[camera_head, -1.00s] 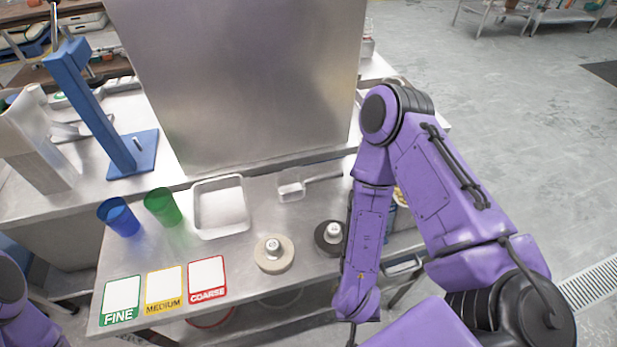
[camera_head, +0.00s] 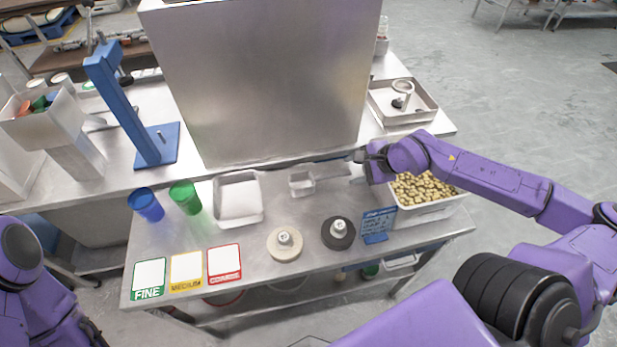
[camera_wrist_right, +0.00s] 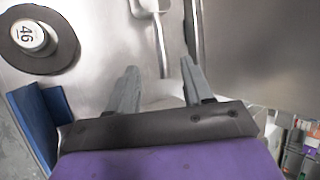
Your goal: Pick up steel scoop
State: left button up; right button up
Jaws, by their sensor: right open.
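The steel scoop (camera_head: 301,184) lies on the metal table in front of the tall steel panel, its square cup to the left and its handle pointing right. My right gripper (camera_head: 360,157) is at the handle's end, beside the bean bin. In the right wrist view, my open right gripper (camera_wrist_right: 158,68) has its two fingers apart, with the scoop's handle (camera_wrist_right: 160,40) running in between them; the scoop's cup shows only partly at the top edge. I cannot tell the height of the fingers above the handle. Only part of my left arm shows at lower left; its gripper is out of view.
A bin of beans (camera_head: 425,190) stands right of the scoop, close to my right wrist. An empty tray (camera_head: 238,198) is to the left. The steel panel (camera_head: 270,80) rises behind.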

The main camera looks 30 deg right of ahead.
aim_at(334, 175)
jog(key=b+x, duration=0.2)
jog(key=x, duration=0.2)
jog(key=shift+w+f, duration=0.15)
jog(key=shift+f, duration=0.25)
jog(key=b+x, duration=0.1)
jog(key=x, duration=0.1)
jog(key=b+x, duration=0.1)
jog(key=x, duration=0.1)
jog(key=b+x, duration=0.1)
jog(key=x, duration=0.1)
jog(key=shift+d, duration=0.35)
jog(key=shift+w, duration=0.2)
jog(key=shift+s+r, duration=0.1)
jog(key=shift+c, duration=0.7)
grip_shut()
